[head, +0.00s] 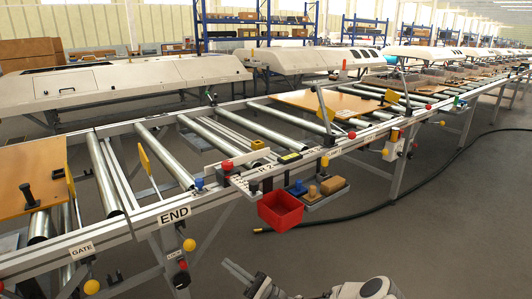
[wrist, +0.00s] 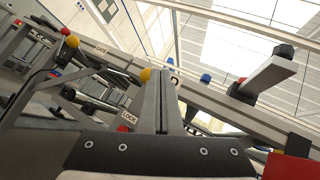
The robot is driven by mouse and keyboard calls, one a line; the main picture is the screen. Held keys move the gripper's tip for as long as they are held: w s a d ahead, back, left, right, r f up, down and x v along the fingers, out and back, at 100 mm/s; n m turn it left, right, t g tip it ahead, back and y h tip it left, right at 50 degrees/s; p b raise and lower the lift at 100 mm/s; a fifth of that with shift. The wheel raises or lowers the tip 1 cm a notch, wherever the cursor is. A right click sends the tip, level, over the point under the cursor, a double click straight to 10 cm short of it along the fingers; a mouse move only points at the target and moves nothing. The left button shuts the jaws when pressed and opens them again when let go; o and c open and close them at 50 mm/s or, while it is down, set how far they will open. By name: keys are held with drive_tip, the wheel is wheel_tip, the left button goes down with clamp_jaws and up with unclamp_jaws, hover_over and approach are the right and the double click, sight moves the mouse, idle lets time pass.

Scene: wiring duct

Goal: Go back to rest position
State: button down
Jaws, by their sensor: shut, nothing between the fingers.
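My gripper (head: 232,269) is at the bottom of the head view, low in front of the conveyor and apart from it. Its two slim grey fingers point up and to the left, with nothing between them. In the wrist view my gripper (wrist: 166,76) has its fingers side by side, pointing up past the conveyor frame. Part of my arm shows at the bottom right of the head view; the rest is out of frame.
The roller conveyor (head: 160,214) crosses the view, with END and GATE labels. A red bin (head: 280,210) and a tray with small blocks (head: 325,190) hang on its near side. A black hose (head: 380,207) lies on the otherwise open grey floor (head: 430,245).

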drive_tip(key=s+r+n+g+h, duration=1.2)
drive_tip(key=n+g, duration=0.1)
drive_tip(key=g, duration=0.1)
drive_tip(key=s+d+r+n+t+h, duration=0.1)
drive_tip(key=s+d+r+t+h, duration=0.7)
drive_tip(key=d, duration=0.4)
drive_tip(key=s+d+r+t+h, duration=0.5)
drive_tip(key=s+d+r, duration=0.3)
drive_tip(key=s+d, duration=0.3)
wheel_tip(320, 180, up, 26)
drive_tip(key=w+d+p, duration=0.1)
drive_tip(key=p, duration=2.4)
drive_tip(key=shift+f+p, duration=0.25)
drive_tip(key=shift+p, duration=0.05)
